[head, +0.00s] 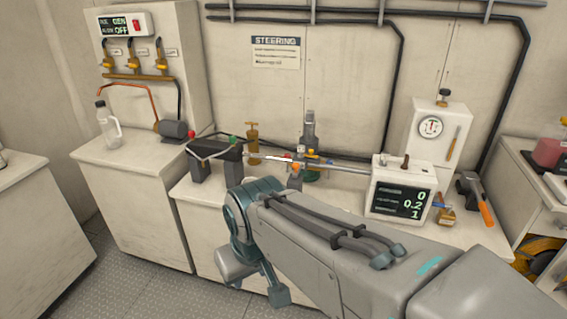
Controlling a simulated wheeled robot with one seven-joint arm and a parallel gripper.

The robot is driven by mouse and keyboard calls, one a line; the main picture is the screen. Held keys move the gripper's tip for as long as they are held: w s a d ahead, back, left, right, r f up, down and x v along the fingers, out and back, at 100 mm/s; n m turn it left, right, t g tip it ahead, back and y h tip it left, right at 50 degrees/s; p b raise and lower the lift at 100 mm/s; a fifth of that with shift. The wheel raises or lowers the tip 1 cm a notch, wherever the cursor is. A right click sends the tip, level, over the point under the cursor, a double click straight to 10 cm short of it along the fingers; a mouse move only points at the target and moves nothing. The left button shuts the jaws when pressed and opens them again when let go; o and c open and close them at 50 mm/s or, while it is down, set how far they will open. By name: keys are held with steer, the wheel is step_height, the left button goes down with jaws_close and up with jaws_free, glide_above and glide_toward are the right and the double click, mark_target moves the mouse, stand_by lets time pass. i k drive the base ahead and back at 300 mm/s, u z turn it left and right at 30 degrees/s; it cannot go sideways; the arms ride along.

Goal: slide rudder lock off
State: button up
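A silver steering rod (345,168) runs across the back bench between a dark block (225,166) on the left and a white readout box (402,187) on the right. A small orange and blue fitting (297,167) sits at the rod's middle, beside a white and red piece (280,158). I cannot tell for certain which part is the rudder lock. My arm reaches in from the lower right, in front of the bench, and hides part of its top and front. I cannot make out my gripper's fingers.
A brass bottle-like item (253,143) and a dark green-based cylinder (310,145) stand behind the rod. A gauge box (436,135), an orange-handled tool (483,205) and a brass padlock-like item (445,217) are at the right.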

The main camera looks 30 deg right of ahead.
mark_target(296, 168)
steer(key=z, duration=0.55)
steer(key=i, duration=0.7)
steer(key=z, duration=1.75)
steer(key=i, duration=0.25)
steer(key=u, duration=1.3)
